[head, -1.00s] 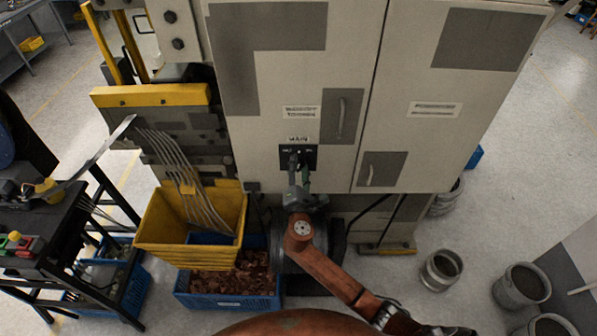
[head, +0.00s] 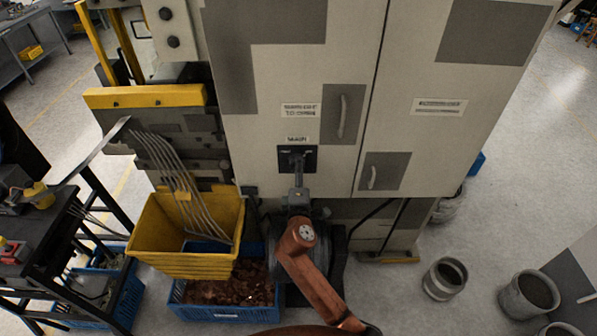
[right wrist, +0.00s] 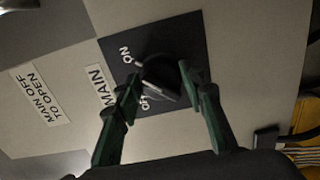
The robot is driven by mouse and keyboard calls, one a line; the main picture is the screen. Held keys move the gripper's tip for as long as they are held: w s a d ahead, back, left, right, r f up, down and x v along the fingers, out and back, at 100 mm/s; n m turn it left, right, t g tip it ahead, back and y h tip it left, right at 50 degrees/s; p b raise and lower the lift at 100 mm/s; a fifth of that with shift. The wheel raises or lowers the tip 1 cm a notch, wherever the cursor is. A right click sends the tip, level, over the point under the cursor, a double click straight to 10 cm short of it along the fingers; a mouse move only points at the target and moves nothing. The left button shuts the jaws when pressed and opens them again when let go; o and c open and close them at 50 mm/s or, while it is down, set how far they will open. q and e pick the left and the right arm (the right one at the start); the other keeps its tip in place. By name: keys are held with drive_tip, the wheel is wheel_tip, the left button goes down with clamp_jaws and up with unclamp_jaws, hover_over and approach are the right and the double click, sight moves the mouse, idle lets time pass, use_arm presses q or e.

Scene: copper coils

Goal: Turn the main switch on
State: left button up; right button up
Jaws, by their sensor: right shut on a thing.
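The main switch is a black knob (right wrist: 162,76) on a dark square plate (head: 311,158) low on the cabinet's left door, below the MAIN label (head: 297,139). In the right wrist view, ON and OFF marks show on the plate (right wrist: 190,35) beside the knob. My right gripper (right wrist: 160,74) has one green finger on each side of the knob and is shut on it. In the head view, my right gripper (head: 297,168) reaches the plate from below and hides part of the switch. The knob's exact setting cannot be told. My left gripper is not in view.
The cabinet (head: 360,40) fills the centre, with door handles (head: 342,116) right of the switch. A yellow bin (head: 165,225) and a blue crate of copper scrap (head: 225,313) stand at left. Grey pots (head: 528,296) stand on the floor at right.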

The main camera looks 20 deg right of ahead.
idle(0.5)
drive_tip(key=o, duration=1.1)
drive_tip(key=shift+o, duration=0.2)
drive_tip(key=shift+s, duration=0.1)
drive_tip(key=v, duration=1.2)
